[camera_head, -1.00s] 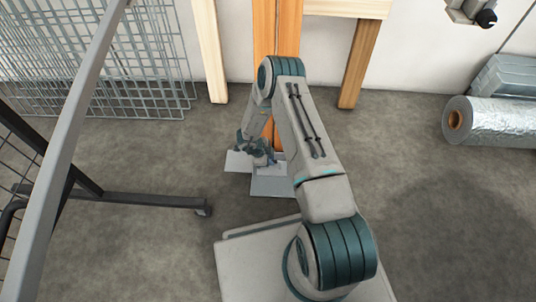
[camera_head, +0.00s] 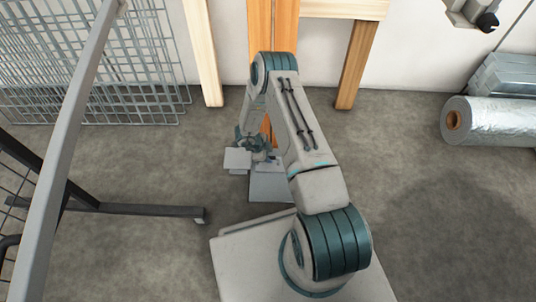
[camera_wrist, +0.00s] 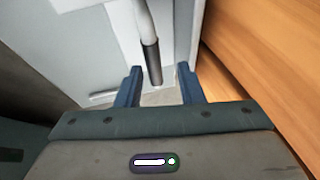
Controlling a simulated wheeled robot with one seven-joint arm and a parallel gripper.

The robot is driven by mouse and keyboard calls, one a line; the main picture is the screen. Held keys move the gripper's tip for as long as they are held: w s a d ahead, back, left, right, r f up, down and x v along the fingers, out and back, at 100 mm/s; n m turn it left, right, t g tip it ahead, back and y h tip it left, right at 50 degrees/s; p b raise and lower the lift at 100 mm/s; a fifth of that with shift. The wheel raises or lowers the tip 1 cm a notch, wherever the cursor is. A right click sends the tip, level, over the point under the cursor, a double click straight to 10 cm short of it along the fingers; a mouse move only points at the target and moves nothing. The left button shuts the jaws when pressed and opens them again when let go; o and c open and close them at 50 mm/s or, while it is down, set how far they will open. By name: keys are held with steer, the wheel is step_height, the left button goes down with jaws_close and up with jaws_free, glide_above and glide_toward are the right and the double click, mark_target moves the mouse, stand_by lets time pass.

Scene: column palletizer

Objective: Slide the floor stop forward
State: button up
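What looks like the floor stop is a pale plate (camera_head: 238,158) with a grey-blue plate (camera_head: 269,186) beside it, at the foot of the orange post. In the wrist view, a light bar with a dark sleeve (camera_wrist: 152,62) stands before a pale panel (camera_wrist: 104,45). My gripper (camera_wrist: 159,70) is open, its two blue fingers apart on either side of the sleeve's lower end. I cannot tell whether they touch it. In the head view my gripper (camera_head: 256,145) is low by the plates and partly hidden by my arm.
The orange wooden post (camera_head: 260,35) rises right behind the gripper; wood (camera_wrist: 260,75) fills the wrist view's right side. A black-footed rack (camera_head: 150,211) stands left, wire mesh panels (camera_head: 100,80) behind it. A wrapped roll (camera_head: 490,121) lies right. The floor (camera_head: 400,150) between is clear.

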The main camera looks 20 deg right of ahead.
steer(key=p+v, duration=0.6)
steer(key=v, duration=0.7)
steer(key=shift+a+r, duration=0.15)
steer(key=shift+r, duration=0.2)
